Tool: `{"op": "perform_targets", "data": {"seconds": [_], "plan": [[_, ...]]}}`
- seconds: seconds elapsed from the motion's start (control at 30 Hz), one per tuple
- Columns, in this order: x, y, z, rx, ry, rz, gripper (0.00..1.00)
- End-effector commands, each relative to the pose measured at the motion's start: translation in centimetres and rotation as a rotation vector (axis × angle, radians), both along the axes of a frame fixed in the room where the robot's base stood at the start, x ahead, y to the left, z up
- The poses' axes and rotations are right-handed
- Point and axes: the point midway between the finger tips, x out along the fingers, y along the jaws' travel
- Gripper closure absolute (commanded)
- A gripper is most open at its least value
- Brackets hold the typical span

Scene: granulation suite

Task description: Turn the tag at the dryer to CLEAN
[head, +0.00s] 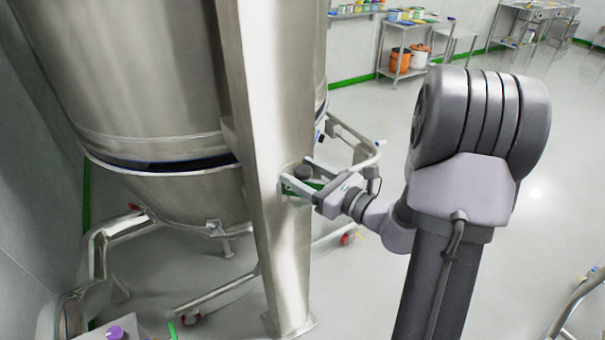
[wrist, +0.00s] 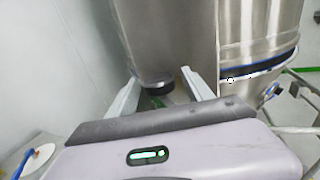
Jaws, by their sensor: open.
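The dryer (head: 140,70) is a large stainless vessel at the left of the head view, behind a steel column (head: 265,110). A dark round knob (head: 303,171) with a green piece (head: 312,185) below it sits at the column's face; this appears to be the tag, but no lettering is readable. My gripper (head: 297,177) is open, its two fingers on either side of the knob. The wrist view shows the dark knob (wrist: 159,86) between the fingertips (wrist: 158,84), with a bit of green (wrist: 157,102) below. I cannot tell whether the fingers touch it.
A tubular frame on castors (head: 350,237) stands under and behind the column. A steel pipe (head: 90,262) runs at the lower left. Shelving with orange buckets (head: 400,60) and a table (head: 535,15) stand far back. Open floor (head: 555,130) lies to the right.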

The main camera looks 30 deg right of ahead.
Motion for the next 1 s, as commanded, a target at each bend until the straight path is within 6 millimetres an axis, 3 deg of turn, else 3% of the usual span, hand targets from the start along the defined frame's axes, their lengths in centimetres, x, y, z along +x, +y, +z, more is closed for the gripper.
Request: {"op": "perform_targets", "data": {"seconds": [0.23, 0.53, 1.0], "plan": [[0.09, 0.03, 0.01, 0.001, 0.0, 0.0, 0.41], [0.07, 0.02, 0.0, 0.001, 0.0, 0.0, 0.99], [0.08, -0.07, -0.09, -0.001, 0.0, 0.137, 1.0]]}}
